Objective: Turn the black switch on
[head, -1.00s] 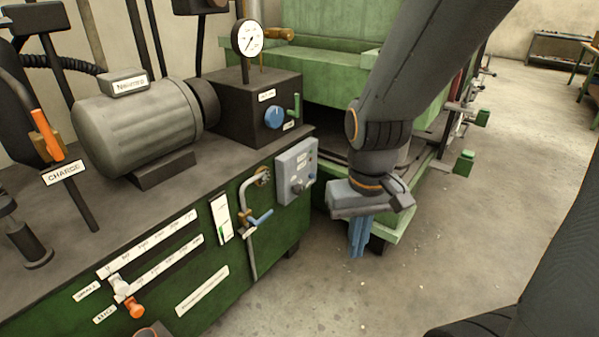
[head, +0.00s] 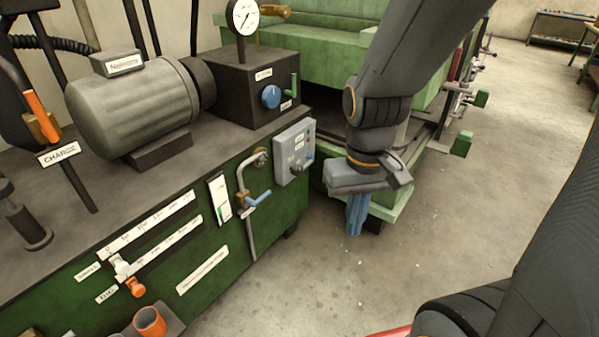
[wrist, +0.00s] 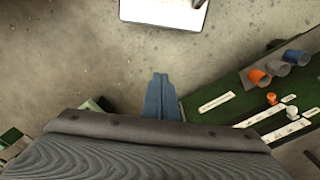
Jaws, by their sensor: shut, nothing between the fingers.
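A grey control box (head: 290,155) is mounted on the front of the green machine cabinet, near its right end. A small dark knob (head: 297,170) shows low on the box; it is too small to tell which way it is set. My gripper (head: 356,216) hangs to the right of the box, fingers down, apart from it. Its blue fingers are together with nothing between them. They also show in the wrist view (wrist: 160,98), pointing over the bare floor. The control box cannot be made out in the wrist view.
A bent pipe with a blue-handled valve (head: 257,200) stands left of the box. A black block with a blue knob (head: 271,97) sits above. Orange and white sliders (head: 134,287) are lower left. Concrete floor (head: 330,285) in front is clear.

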